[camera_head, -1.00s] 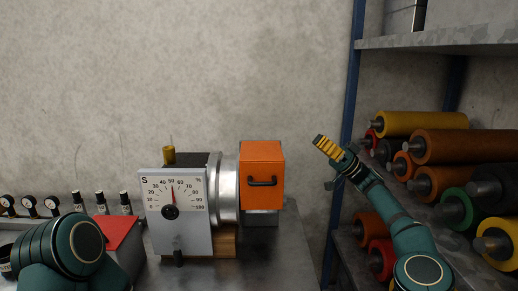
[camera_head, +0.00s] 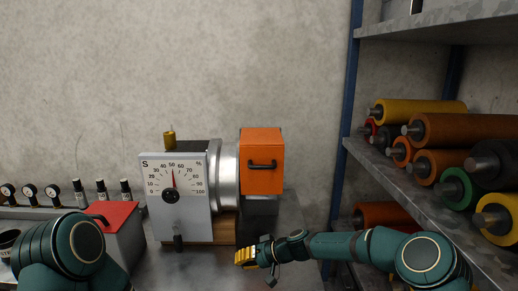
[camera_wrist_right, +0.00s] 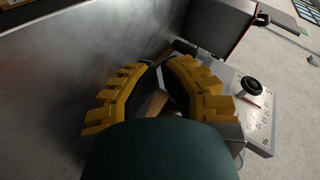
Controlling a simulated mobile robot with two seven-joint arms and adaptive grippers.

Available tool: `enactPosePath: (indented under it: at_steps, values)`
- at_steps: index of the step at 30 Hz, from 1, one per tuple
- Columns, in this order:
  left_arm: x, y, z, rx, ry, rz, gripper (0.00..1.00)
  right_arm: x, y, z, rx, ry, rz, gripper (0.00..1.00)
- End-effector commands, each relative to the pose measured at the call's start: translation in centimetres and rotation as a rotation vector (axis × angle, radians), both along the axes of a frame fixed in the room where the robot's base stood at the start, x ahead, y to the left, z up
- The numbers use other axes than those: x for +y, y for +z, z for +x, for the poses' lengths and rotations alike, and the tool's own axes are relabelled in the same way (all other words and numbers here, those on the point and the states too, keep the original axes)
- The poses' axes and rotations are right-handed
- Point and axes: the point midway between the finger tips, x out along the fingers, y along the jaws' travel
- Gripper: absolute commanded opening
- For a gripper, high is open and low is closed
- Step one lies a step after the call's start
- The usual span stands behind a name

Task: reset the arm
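My right gripper (camera_head: 241,258) has yellow ridged fingers. In the head view it points left, low in front of the machine with the dial (camera_head: 174,190) and below its orange box (camera_head: 262,162). In the right wrist view the fingers (camera_wrist_right: 156,67) curve toward each other with a gap between the tips, and nothing is held. Through the gap I see part of the machine's brown base. The dial face (camera_wrist_right: 257,110) shows to the right in that view. My left arm shows at the bottom left of the head view; its gripper is out of view.
A metal shelf (camera_head: 420,203) on the right holds several coloured rollers, including a yellow one (camera_head: 420,108). My right forearm passes in front of it. A red-topped box (camera_head: 113,214), gauges and small bottles stand left of the machine. The bench is bare in front of the machine.

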Motion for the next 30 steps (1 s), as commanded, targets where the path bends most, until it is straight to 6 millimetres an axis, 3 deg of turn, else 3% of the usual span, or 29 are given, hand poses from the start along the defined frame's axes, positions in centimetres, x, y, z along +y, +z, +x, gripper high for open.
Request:
enactPosePath:
  at_steps: [1,6,12,18,21,24,30]
  values:
    - [0.0,-0.7,0.0,0.0,-0.001,0.0,0.47,-0.3,-3.4,-2.2,0.045,-0.011,-0.071,0.0]
    - [0.0,-2.0,0.0,-0.001,-0.003,0.0,0.47,-3.3,-12.2,-9.3,0.156,-0.085,-0.291,0.0]
    - [0.0,-3.6,0.0,-0.002,-0.005,0.0,0.47,-8.8,-19.5,-19.0,0.242,-0.186,-0.495,0.0]
    - [0.0,-4.8,0.1,-0.002,-0.006,0.0,0.47,-13.1,-22.2,-27.1,0.289,-0.273,-0.592,0.0]
    - [0.0,-5.0,0.1,-0.002,-0.007,0.0,0.47,-14.2,-22.4,-29.5,0.302,-0.302,-0.607,0.0]
    - [0.0,-5.1,0.1,-0.002,-0.007,0.0,0.47,-14.7,-22.4,-30.6,0.309,-0.317,-0.612,0.0]
    - [0.0,-5.1,0.1,-0.002,-0.007,0.0,0.47,-14.9,-22.4,-30.9,0.312,-0.322,-0.613,0.0]
